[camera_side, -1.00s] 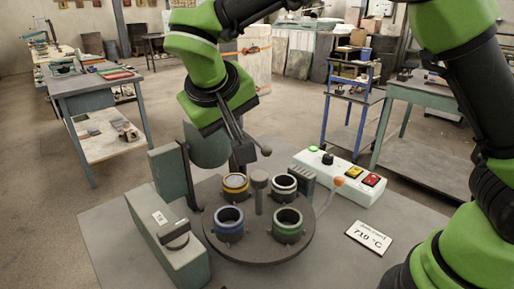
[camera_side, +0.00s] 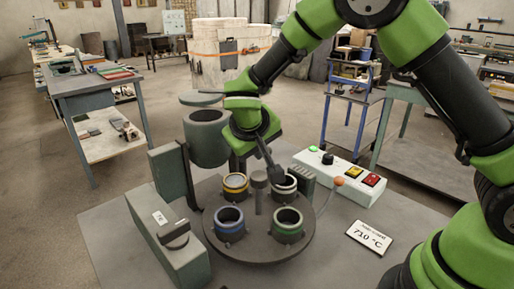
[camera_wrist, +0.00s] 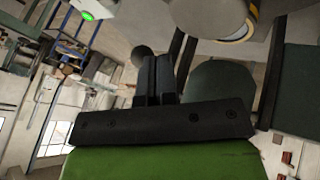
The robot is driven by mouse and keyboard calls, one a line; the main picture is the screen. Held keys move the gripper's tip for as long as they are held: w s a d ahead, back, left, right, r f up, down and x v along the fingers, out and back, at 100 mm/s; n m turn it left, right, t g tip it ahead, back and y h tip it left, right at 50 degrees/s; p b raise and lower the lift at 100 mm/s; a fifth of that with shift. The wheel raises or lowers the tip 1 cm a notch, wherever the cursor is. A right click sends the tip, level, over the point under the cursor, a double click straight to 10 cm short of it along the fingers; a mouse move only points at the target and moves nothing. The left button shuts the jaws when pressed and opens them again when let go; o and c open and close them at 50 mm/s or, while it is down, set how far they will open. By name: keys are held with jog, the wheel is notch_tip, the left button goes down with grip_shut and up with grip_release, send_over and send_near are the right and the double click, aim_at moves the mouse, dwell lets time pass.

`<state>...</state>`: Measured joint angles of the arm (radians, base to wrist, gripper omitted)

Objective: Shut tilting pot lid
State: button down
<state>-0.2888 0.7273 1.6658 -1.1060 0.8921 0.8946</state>
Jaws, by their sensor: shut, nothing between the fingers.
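The tilting pot (camera_side: 208,143) is a grey-green cylinder behind the turntable in the side view, upright as far as I can see. A flat grey-green disc, seemingly its lid (camera_side: 201,98), shows nearly edge-on just above and behind the pot's top. It looks raised, not seated. My gripper (camera_side: 275,176) is to the right of the pot, pointing down near the white-ringed cup. In the wrist view its dark fingers (camera_wrist: 155,78) are together and empty. A dark round knob (camera_wrist: 143,56) shows beside them. A grey-green surface behind them may be pot or lid.
A round turntable (camera_side: 258,247) carries a centre post and several cups with coloured rings. A grey-green housing (camera_side: 172,237) stands at left. A white control box (camera_side: 338,180) with buttons is at right, near a temperature sign (camera_side: 369,239).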

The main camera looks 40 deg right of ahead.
jog(key=shift+d, duration=0.15)
jog(key=w+d+n+t+y, duration=0.1)
jog(key=d+n+t+y, duration=0.2)
jog(key=d+n, duration=0.8)
jog(key=shift+w+d+y, duration=0.15)
jog(key=shift+d+y, duration=1.05)
jog(key=shift+d, duration=0.8)
